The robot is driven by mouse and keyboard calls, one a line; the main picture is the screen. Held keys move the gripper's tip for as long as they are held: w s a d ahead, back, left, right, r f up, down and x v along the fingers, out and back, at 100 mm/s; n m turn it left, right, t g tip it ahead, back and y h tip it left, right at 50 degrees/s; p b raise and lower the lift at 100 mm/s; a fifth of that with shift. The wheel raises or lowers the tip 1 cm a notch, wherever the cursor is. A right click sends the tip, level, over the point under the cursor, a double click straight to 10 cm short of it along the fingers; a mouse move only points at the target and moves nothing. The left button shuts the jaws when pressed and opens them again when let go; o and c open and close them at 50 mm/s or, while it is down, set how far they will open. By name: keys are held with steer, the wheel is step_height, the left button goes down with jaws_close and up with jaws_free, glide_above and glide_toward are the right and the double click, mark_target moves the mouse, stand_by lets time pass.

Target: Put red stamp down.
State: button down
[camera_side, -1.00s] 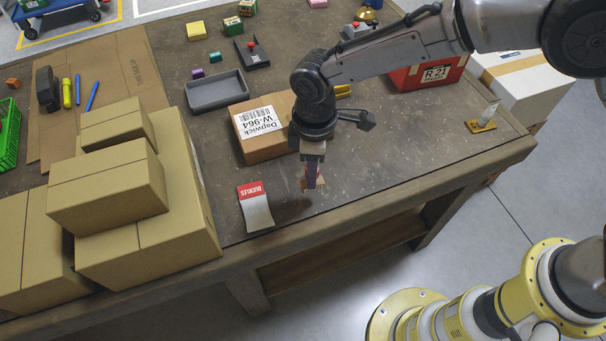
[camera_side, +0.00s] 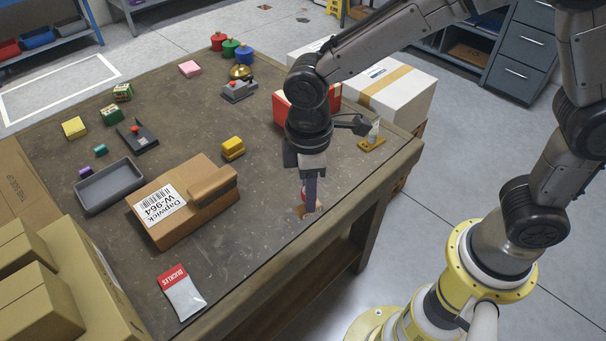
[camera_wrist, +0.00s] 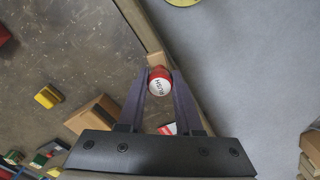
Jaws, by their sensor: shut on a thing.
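The red stamp (camera_wrist: 159,82) has a round red head with a white top lettered "RUSH" in the wrist view. My gripper (camera_wrist: 160,78) is shut on it, one dark finger on each side. In the side view my gripper (camera_side: 310,203) points down over the table's front edge area, right of the cardboard box, and mostly hides the stamp. A tan piece shows at the fingertips; I cannot tell whether it is the stamp's lower part. I cannot tell whether the stamp touches the table.
The table (camera_side: 245,255) is clear around my gripper. The Dapwick box (camera_side: 205,215) with a brown piece on top, a yellow block (camera_side: 232,149) and a Buckles packet (camera_side: 181,294) lie left. A red box (camera_side: 283,112) and a small stand (camera_side: 371,143) are behind.

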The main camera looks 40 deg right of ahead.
steer(key=w+d+m, duration=0.2)
steer(key=d+m, duration=0.4)
steer(key=d, duration=1.2)
steer(key=w+f, duration=0.3)
steer(key=w, duration=0.1)
steer(key=w+f, duration=0.3)
steer(key=w, duration=0.2)
steer(key=w+f, duration=0.3)
steer(key=w, duration=0.2)
steer(key=shift+w+d, duration=0.15)
steer(key=shift+w, duration=0.05)
steer(key=shift+f, duration=1.6)
steer(key=shift+f, duration=0.1)
steer(key=c, duration=0.6)
jaws_free()
